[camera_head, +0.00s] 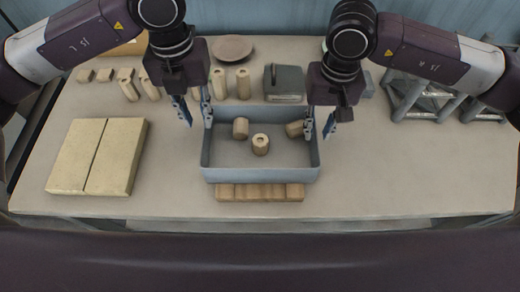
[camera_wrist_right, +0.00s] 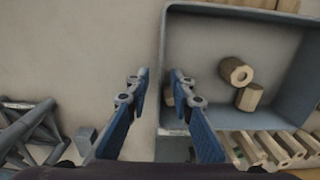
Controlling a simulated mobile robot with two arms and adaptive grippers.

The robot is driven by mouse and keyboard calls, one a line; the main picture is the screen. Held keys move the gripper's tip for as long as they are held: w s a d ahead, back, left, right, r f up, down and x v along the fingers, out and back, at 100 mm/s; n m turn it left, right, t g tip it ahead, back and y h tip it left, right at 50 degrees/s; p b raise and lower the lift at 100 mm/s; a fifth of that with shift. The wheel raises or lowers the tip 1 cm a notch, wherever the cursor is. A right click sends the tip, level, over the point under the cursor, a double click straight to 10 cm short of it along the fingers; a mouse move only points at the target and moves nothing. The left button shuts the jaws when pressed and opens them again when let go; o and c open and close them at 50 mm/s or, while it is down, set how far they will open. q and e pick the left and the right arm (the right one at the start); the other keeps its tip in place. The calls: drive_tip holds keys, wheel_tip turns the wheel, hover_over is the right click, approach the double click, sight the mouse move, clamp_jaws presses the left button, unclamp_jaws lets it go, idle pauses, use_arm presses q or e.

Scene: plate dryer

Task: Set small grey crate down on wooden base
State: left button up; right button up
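The small grey crate (camera_head: 262,176) is in the middle of the table, with 3 wooden cylinders inside it. It also shows in the right wrist view (camera_wrist_right: 232,117). A brown slatted wooden base (camera_head: 260,193) shows along the crate's front side; whether it runs under the crate is hidden. My left gripper (camera_head: 197,115) is open at the crate's left wall, one finger outside and one at the inner side. My right gripper (camera_head: 319,126) is open at the right wall; the right wrist view shows its fingers (camera_wrist_right: 162,78) either side of the wall, with gaps.
Two pale boards (camera_head: 97,157) lie at the left. Several wooden cylinders (camera_head: 243,82), a round brown plate (camera_head: 233,48) and a dark grey box (camera_head: 284,82) stand behind the crate. A grey truss frame (camera_head: 425,98) is at the back right. The front right table is clear.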

wheel_tip(320, 180, up, 8)
drive_tip(key=shift+f, duration=0.15)
drive_tip(key=shift+s+f, duration=0.1)
idle(0.5)
